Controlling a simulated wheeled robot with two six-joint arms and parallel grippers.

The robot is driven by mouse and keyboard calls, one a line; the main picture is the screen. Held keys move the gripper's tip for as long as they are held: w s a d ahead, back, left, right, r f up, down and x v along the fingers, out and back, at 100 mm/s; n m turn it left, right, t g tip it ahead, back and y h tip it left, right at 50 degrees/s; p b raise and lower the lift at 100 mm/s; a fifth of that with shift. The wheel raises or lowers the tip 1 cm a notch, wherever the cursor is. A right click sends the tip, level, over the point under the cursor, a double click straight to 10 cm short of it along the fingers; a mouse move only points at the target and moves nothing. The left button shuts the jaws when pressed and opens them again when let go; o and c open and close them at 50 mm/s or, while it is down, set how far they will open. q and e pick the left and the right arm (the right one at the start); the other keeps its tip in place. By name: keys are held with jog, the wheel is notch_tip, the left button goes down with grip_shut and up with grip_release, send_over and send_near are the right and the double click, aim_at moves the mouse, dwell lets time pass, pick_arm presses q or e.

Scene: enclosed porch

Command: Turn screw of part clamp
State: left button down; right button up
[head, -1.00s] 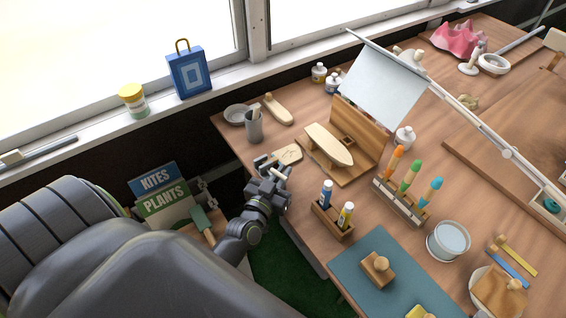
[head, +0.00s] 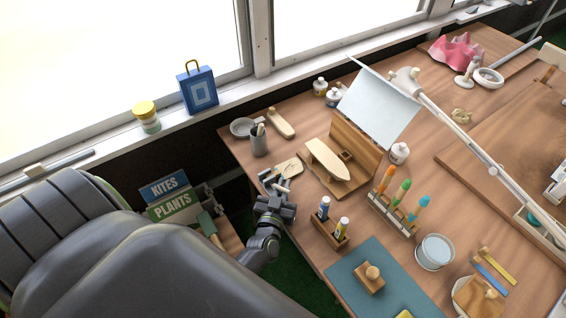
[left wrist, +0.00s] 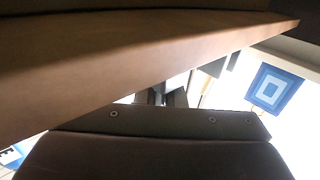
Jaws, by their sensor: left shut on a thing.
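My left gripper (head: 276,186) is at the near left edge of the wooden table, with its arm coming up from below. It is shut on a small pale bar (head: 284,188), which looks like the handle of the clamp screw. The fingers hide much of the clamp. A pale, flat wooden part (head: 288,167) lies on the table edge just beyond the gripper. In the left wrist view, a brown board (left wrist: 120,60), probably the table's underside, crosses the top; the grip itself cannot be made out. My right gripper is not in view.
A wooden stand with a boat-shaped piece (head: 328,160) is right of the gripper. A bottle rack (head: 328,228) and a teal mat (head: 345,275) are nearer. A grey cup (head: 259,142) stands behind. Signs (head: 170,200) stand below the table edge at left.

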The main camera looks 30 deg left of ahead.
pick_arm(q)
jog(key=shift+r, duration=0.1)
jog(key=c, duration=1.5)
grip_release()
jog(key=shift+s, duration=0.1)
jog(key=v, duration=1.2)
